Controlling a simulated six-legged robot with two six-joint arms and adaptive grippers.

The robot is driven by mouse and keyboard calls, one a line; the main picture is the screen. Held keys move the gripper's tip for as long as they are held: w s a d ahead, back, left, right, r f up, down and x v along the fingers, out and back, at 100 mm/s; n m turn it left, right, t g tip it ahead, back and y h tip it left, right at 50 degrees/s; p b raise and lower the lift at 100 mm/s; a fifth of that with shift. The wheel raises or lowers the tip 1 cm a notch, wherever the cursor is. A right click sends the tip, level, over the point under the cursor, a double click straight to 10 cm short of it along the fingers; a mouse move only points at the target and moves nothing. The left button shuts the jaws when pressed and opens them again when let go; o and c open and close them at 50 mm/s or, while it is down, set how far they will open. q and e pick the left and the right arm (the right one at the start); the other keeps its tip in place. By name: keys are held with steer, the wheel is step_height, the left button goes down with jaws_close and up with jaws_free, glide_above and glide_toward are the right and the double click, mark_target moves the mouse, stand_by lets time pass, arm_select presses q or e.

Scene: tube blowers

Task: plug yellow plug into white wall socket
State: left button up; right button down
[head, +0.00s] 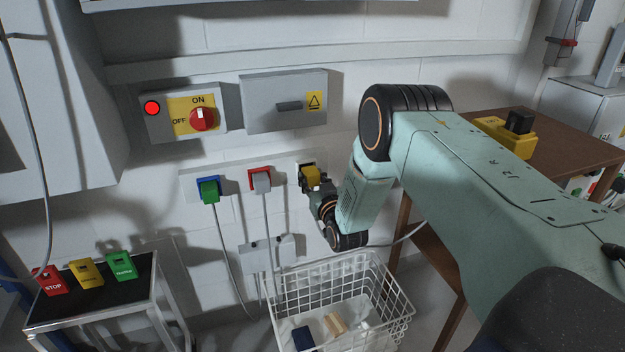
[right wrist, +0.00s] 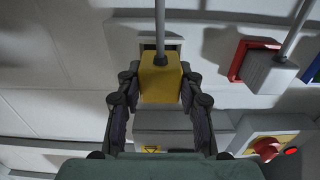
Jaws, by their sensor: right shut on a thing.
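The yellow plug (head: 311,174) is at the wall, in front of the white wall socket (right wrist: 147,36). My right gripper (head: 318,188) is shut on it. In the right wrist view the yellow plug (right wrist: 161,80) sits between the two fingers of the right gripper (right wrist: 159,98), with its grey cord running up across the picture. The plug covers much of the socket, and a dark area shows at its edge. I cannot tell how far the plug is in. My left gripper is not in view.
A green plug (head: 209,191) in a blue socket and a grey plug (head: 261,181) in a red socket are to the left. A switch box (head: 183,113) and a grey box (head: 284,101) hang above. A white wire basket (head: 385,296) stands below; a brown table (head: 575,150) is right.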

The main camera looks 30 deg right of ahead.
steer(key=shift+b+x, duration=0.55)
steer(key=shift+x, duration=0.2)
stand_by(0.5)
steer(key=c, duration=0.8)
jaws_free()
steer(key=shift+s, duration=0.15)
steer(key=v, duration=1.1)
steer(key=shift+s+a, duration=0.2)
steer(key=shift+s, duration=0.1)
steer(key=shift+f, duration=0.1)
